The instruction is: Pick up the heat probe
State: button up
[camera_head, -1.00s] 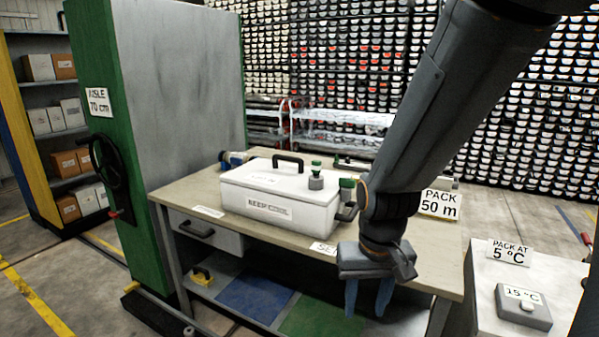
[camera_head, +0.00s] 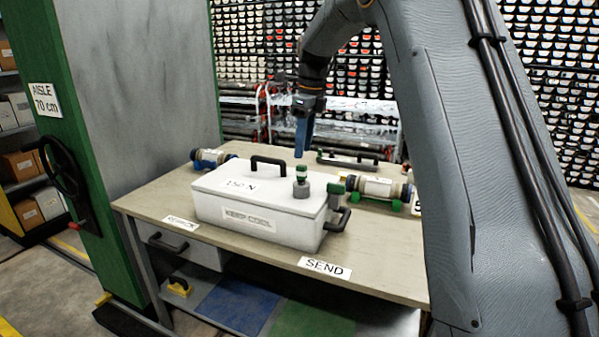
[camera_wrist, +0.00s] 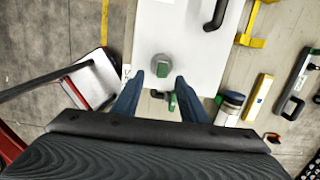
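A grey round piece with a green top (camera_head: 302,183), which looks like the heat probe, stands upright on the lid of the white KEEP COOL box (camera_head: 215,207). In the wrist view this piece (camera_wrist: 163,66) sits on the white lid, just beyond my fingertips. A second green-topped piece (camera_head: 336,189) is at the box's right end; in the wrist view a green part (camera_wrist: 172,101) shows between my fingers. My gripper (camera_head: 301,150) points down above the lid piece, apart from it. In the wrist view my gripper (camera_wrist: 160,80) is open and empty.
The box has a black lid handle (camera_head: 268,161) and a side handle (camera_head: 338,220). A capped cylinder (camera_head: 377,187) lies on green supports at the right. Another cylinder (camera_head: 212,158) and a black-handled bar (camera_head: 347,160) lie behind. The table's front strip (camera_head: 250,245) is mostly clear.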

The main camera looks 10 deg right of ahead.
aim_at(301, 165)
jog(key=shift+w+f, duration=0.25)
jog(key=shift+f, duration=0.25)
jog(key=shift+a+f+p, duration=0.2)
jog(key=shift+f+p, duration=0.35)
jog(key=shift+f, duration=0.25)
jog(key=shift+w+f+p, duration=0.2)
jog(key=shift+f+p, duration=0.95)
jog(key=shift+f, duration=1.3)
grip_shut()
